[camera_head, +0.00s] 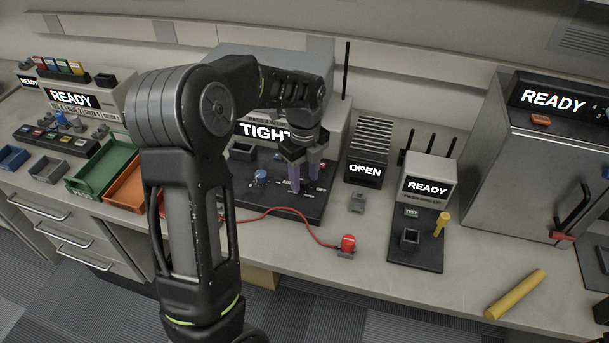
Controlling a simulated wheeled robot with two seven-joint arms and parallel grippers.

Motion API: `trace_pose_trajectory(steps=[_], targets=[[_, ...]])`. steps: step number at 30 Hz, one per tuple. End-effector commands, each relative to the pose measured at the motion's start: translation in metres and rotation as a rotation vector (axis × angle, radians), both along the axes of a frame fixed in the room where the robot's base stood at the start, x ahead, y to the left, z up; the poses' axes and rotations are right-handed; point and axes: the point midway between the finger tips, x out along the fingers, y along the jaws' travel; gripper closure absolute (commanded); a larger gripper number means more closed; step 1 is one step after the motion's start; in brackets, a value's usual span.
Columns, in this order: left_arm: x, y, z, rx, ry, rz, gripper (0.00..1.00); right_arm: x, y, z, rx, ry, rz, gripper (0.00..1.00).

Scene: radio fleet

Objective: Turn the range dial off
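My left gripper (304,184) points down over the dark front panel (244,201) of a grey radio unit, whose display (262,131) reads "TIGHT". Its two fingers stand apart, close to the panel, beside small white markings, one reading "OFF" (321,189). The range dial is not clearly visible; the fingers cover that spot, so I cannot tell whether they touch or grip it. A blue knob (261,177) sits on the same panel, left of the fingers. My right gripper is not in view.
A red cable runs from the panel to a red plug (347,243) on the bench. Right of the panel stand an "OPEN" unit (365,168), a "READY" radio (428,186) and a large metal cabinet (535,165). A yellow cylinder (516,294) lies at the front right.

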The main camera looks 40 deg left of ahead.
Motion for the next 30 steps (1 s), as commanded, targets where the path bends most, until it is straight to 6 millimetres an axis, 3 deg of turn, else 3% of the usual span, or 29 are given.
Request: trace_pose_trajectory(steps=[15,30], targets=[[0.0001,-0.0001,0.0004,0.0,0.0,0.0,1.0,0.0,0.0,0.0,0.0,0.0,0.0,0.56],[0.0001,-0.0001,0.0005,0.0,0.0,0.034,1.0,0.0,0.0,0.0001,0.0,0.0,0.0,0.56]])
